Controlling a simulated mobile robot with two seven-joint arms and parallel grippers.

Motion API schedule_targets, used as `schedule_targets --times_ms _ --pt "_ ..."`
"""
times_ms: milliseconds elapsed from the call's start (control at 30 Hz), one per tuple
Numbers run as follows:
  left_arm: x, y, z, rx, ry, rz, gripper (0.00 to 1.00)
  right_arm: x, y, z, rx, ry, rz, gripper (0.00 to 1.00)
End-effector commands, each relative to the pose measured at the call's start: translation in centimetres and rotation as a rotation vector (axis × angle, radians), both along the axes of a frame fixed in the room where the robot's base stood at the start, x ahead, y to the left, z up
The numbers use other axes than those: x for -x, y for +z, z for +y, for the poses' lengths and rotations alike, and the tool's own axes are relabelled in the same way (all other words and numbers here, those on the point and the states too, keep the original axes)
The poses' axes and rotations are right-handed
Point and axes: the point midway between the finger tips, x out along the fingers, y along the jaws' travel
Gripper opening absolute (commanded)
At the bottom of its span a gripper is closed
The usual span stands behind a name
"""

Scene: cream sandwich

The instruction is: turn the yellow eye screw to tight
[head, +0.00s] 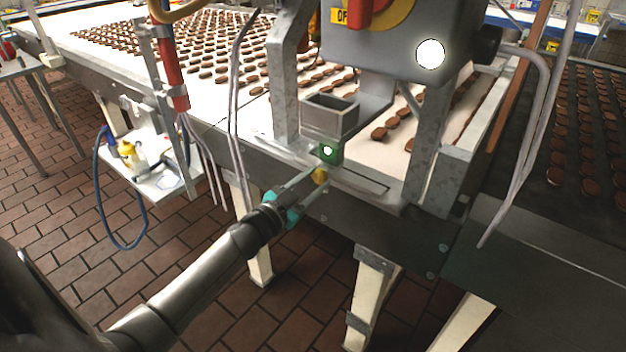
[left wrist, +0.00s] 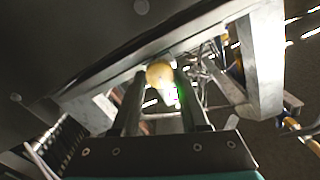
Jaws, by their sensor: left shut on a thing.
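The yellow eye screw (head: 320,176) is on the front side of the conveyor frame, just below a small green box with a bright light (head: 328,151). My left gripper (head: 318,181) reaches it from the lower left, and its two fingers close on it from either side. In the left wrist view the yellow eye screw (left wrist: 160,74) shows as a round yellow head between the fingertips (left wrist: 160,85). How far it is screwed in cannot be told. My right gripper is not in view.
A conveyor belt (head: 225,45) with rows of brown biscuits lies behind the frame. A grey machine head (head: 390,50) with a red switch stands above it on metal posts. A white side shelf (head: 160,185) with a bottle and a looped blue hose is at the left. The tiled floor in front is open.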

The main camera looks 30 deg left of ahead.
Motion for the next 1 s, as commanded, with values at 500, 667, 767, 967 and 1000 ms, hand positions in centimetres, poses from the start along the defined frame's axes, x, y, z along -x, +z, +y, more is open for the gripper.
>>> schedule_targets --times_ms 500,667,767,967,1000 --pt "0.01 -0.07 -0.03 -0.491 0.000 -0.039 0.00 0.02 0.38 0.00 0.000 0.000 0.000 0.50" --pt "0.01 -0.10 -0.05 -0.644 0.000 -0.050 0.00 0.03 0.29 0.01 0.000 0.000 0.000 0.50" --pt "0.01 -0.11 -0.05 -0.738 0.000 -0.058 0.00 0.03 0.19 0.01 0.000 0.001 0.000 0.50" --pt "0.01 -0.15 -0.05 -0.927 0.000 -0.073 0.00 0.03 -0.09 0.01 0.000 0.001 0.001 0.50" --pt "0.01 -0.17 -0.05 -0.965 0.000 -0.076 0.00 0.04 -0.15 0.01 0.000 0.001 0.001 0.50"
